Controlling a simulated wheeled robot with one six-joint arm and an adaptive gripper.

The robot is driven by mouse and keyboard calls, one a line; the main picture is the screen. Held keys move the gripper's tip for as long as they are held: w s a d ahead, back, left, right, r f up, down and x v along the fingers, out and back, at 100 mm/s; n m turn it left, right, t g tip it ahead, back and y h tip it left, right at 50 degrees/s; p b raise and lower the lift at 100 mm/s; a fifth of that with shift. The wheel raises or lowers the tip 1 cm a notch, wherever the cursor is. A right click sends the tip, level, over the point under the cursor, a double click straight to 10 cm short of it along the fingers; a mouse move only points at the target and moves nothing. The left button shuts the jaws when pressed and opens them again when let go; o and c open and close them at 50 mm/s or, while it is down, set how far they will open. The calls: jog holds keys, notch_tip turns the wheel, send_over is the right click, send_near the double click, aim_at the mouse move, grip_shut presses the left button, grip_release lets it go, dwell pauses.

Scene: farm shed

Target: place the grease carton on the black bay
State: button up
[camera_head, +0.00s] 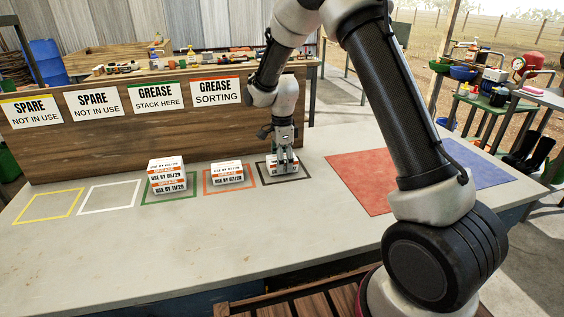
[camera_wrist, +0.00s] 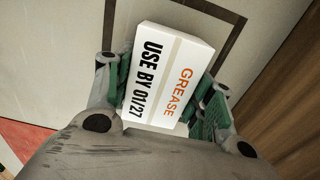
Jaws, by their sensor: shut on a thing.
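My gripper (camera_head: 284,160) is shut on a white grease carton (camera_head: 283,168) with an orange band, inside the black bay outline (camera_head: 304,178). In the wrist view the carton (camera_wrist: 168,78) sits between the green-padded fingers (camera_wrist: 165,85) and reads "GREASE, USE BY 01/27". Part of the black outline (camera_wrist: 232,45) shows beyond it. The carton is at or very near the table surface; I cannot tell whether it touches. Another grease carton (camera_head: 227,174) marked 07/28 lies in the orange bay. Two stacked cartons (camera_head: 167,177) stand in the green bay.
The yellow bay (camera_head: 49,206) and white bay (camera_head: 108,197) are empty. A red mat (camera_head: 362,180) and a blue mat (camera_head: 484,165) lie to the right, partly behind my arm. A wooden board with signs (camera_head: 130,140) stands along the back. The front of the table is clear.

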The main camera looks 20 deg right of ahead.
jog(key=shift+f, duration=0.15)
jog(key=o, duration=1.1)
notch_tip(320, 180, up, 12)
jog(key=s+d+r+n+t, duration=0.1)
jog(key=s+d+r+n, duration=0.3)
jog(key=s+d+r, duration=0.35)
jog(key=s+d+r+n+t, duration=0.1)
jog(key=s+n, duration=0.3)
jog(key=s, duration=0.5)
jog(key=s+d+r+n+t, duration=0.1)
jog(key=s+d+n, duration=0.3)
jog(key=s, duration=0.4)
jog(key=s+d+r+n+t, duration=0.1)
jog(key=s+d+r+n, duration=0.1)
jog(key=s+n, duration=0.4)
jog(key=shift+s+d+r, duration=0.1)
jog(key=shift+s+r, duration=0.2)
jog(key=shift+s, duration=0.6)
jog(key=shift+s+d+r, duration=0.1)
jog(key=shift+s+r, duration=0.2)
jog(key=shift+s, duration=0.6)
